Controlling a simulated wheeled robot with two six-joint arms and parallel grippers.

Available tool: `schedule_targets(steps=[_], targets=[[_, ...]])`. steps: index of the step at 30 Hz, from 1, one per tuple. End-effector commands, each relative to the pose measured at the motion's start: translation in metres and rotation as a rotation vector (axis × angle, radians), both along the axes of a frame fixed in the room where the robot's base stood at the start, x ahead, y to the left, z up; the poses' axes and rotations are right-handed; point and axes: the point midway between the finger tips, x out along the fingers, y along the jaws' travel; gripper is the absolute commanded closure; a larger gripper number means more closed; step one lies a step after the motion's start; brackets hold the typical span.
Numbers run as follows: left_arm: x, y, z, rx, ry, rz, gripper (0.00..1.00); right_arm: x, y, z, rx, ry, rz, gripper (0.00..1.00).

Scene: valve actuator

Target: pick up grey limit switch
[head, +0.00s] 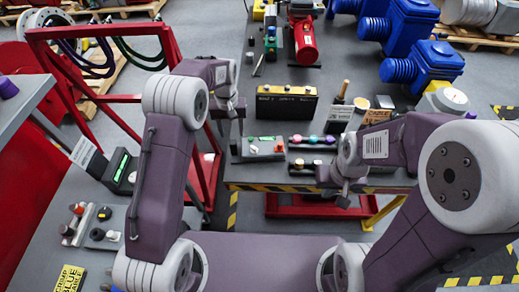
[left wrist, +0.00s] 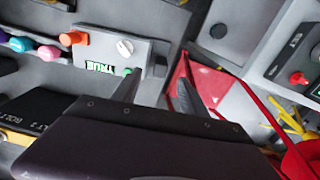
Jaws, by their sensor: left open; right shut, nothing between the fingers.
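No part is clearly marked as the grey limit switch, and I cannot tell which grey piece it is. A grey box with small knobs (head: 258,148) lies at the near left of the centre table; the left wrist view shows it with orange, white and green knobs (left wrist: 112,54). A grey box with a black knob (head: 105,228) and a grey piece with an orange-red top (head: 75,222) lie on the left table. My left gripper (head: 233,108) is open and empty above the centre table's left edge; its fingers show apart in the left wrist view (left wrist: 157,92). My right gripper (head: 345,197) is shut and empty near the front edge.
A black case (head: 286,103) and a row of coloured knobs (head: 312,141) stand near the grey box. A red frame (head: 90,110) rises between the tables. Blue valve actuators (head: 422,66) stand at the back right. A device with a green display (head: 120,168) is on the left table.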

Motion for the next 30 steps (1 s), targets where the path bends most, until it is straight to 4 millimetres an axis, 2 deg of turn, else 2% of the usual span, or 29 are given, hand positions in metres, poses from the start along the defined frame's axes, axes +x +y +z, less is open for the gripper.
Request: schedule_targets(steps=[1, 4, 11, 18, 21, 26, 27, 30], targets=[[-0.001, 0.000, -0.011, 0.001, 0.004, 0.000, 0.49, 0.000, 0.000, 0.000, 0.000, 0.000, 0.000, 1.00], [0.000, 0.000, -0.026, 0.000, 0.002, 0.000, 0.49, 0.000, 0.000, 0.000, 0.000, 0.000, 0.000, 1.00], [0.001, 0.001, -0.037, 0.000, -0.001, 0.000, 0.49, 0.000, 0.000, 0.000, 0.000, 0.000, 0.000, 1.00], [0.005, 0.002, -0.077, -0.001, 0.001, -0.001, 0.49, 0.000, 0.000, 0.000, 0.000, 0.000, 0.000, 1.00], [0.006, 0.002, -0.084, -0.002, -0.002, -0.001, 0.49, 0.000, 0.000, 0.000, 0.000, 0.000, 0.000, 1.00], [0.006, 0.002, -0.084, -0.002, -0.003, -0.001, 0.49, 0.000, 0.000, 0.000, 0.000, 0.000, 0.000, 1.00], [0.006, 0.002, -0.084, -0.002, -0.003, -0.001, 0.52, 0.000, 0.000, 0.000, 0.000, 0.000, 0.000, 1.00], [0.006, 0.002, -0.084, -0.002, -0.003, -0.001, 0.80, 0.000, 0.000, 0.000, 0.000, 0.000, 0.000, 1.00]])
